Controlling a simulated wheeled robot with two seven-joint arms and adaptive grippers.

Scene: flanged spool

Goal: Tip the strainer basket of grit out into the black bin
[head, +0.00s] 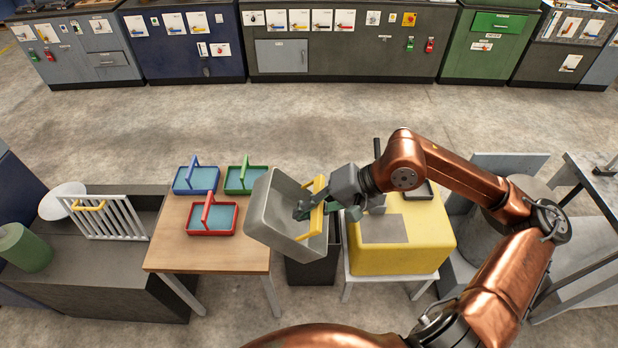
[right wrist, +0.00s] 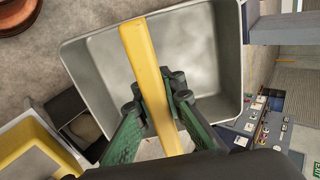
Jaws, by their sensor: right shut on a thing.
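The strainer basket (head: 270,208) is a grey metal tub with a yellow handle (head: 313,215). My right gripper (head: 318,208) is shut on that handle and holds the basket in the air, strongly tilted. In the right wrist view the green fingers (right wrist: 160,88) clasp the yellow handle, and the basket's visible inside (right wrist: 190,55) looks bare. The black bin (head: 318,270) stands below the basket, partly hidden by it. In the right wrist view the bin (right wrist: 62,108) shows a greyish-brown patch inside. My left gripper is out of view.
A wooden table (head: 185,250) with blue, green and red handled trays stands left of the bin. A yellow box (head: 425,250) on a white stand is close on the right. A dark bench with a white rack (head: 125,220) is far left. Open floor lies behind.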

